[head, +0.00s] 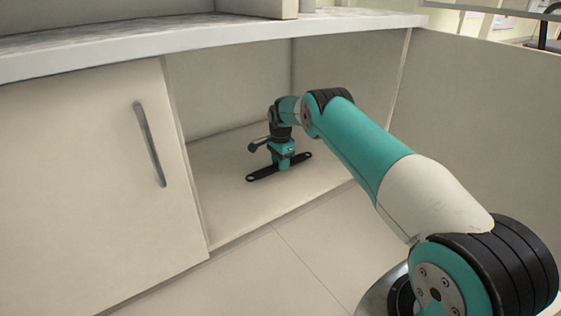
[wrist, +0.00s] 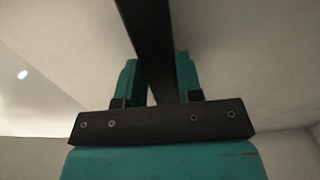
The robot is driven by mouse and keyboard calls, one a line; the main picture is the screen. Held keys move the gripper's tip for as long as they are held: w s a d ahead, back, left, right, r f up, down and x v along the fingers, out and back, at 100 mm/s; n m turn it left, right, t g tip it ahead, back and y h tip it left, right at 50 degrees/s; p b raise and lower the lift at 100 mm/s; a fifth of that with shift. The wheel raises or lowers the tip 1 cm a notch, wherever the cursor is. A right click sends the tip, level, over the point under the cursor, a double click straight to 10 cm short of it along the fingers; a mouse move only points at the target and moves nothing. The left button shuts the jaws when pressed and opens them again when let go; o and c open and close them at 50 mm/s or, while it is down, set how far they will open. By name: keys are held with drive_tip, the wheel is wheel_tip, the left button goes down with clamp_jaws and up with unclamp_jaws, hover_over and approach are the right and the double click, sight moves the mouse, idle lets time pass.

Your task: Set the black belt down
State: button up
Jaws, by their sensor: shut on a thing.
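The black belt (head: 264,174) is a flat, narrow dark strip with rounded ends, low inside the open cabinet in the head view. My gripper (head: 284,165) is above its middle, with the fingers shut on it. In the wrist view the belt (wrist: 150,45) runs between the two teal fingers (wrist: 158,80) and out of the top of the picture. The belt lies level, at or very close to the cabinet floor; I cannot tell whether it touches. The fingers hide its middle part.
The cabinet floor (head: 228,205) is otherwise bare around the belt. A closed door with a metal handle (head: 150,145) covers the left side. The countertop (head: 220,40) hangs above the opening, and a side panel (head: 470,130) stands on the right.

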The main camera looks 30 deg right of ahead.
drive_tip(key=shift+f, duration=0.25)
drive_tip(key=o, duration=1)
drive_tip(key=shift+o, duration=0.2)
drive_tip(key=shift+r, duration=0.1)
wheel_tip(320, 180, up, 8)
drive_tip(key=p, duration=0.5)
drive_tip(key=shift+r+p, duration=0.25)
drive_tip(key=shift+p, duration=0.1)
